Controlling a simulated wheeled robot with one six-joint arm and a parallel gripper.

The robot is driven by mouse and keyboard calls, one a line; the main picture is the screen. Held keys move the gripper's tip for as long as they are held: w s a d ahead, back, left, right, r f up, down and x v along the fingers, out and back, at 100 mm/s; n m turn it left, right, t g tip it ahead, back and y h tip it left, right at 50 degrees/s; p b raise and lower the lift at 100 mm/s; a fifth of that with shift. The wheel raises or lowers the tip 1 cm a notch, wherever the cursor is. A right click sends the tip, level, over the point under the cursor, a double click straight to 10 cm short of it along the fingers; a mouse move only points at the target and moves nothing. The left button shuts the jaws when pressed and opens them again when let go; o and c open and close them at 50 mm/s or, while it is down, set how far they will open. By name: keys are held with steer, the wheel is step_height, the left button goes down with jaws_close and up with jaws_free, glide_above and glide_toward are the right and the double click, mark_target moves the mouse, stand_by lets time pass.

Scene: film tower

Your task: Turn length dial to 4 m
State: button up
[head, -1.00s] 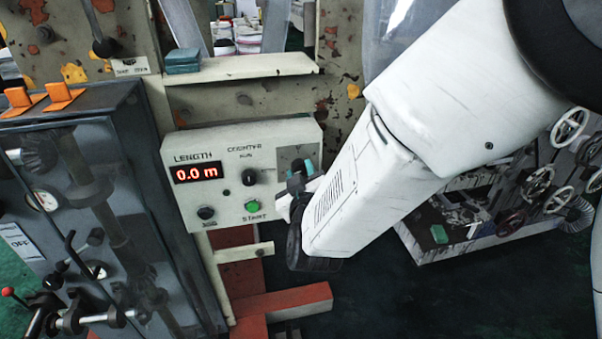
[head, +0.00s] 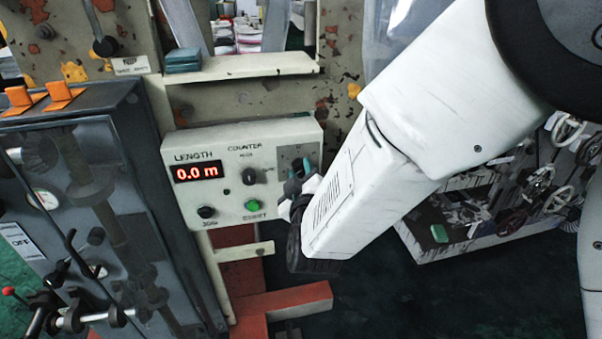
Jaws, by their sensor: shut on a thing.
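The cream control panel (head: 226,154) carries a red display (head: 196,172) under the word LENGTH, reading 0.0 m. A black knob (head: 249,176) sits under the word COUNTER, right of the display. A green button (head: 252,205) and a dark knob (head: 206,212) are along the panel's lower edge. My gripper (head: 296,184) is at the panel's right end, in front of a grey plate (head: 297,152). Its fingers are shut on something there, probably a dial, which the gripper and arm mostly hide.
A dark grey cabinet (head: 110,200) stands at the left. A red-orange beam (head: 290,301) lies below. A bench with white handwheels (head: 568,130) is at the right.

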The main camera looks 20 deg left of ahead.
steer(key=o, duration=1)
steer(key=shift+s, duration=0.1)
steer(key=v, duration=0.7)
steer(key=shift+s+d, duration=0.1)
steer(key=shift+s, duration=0.2)
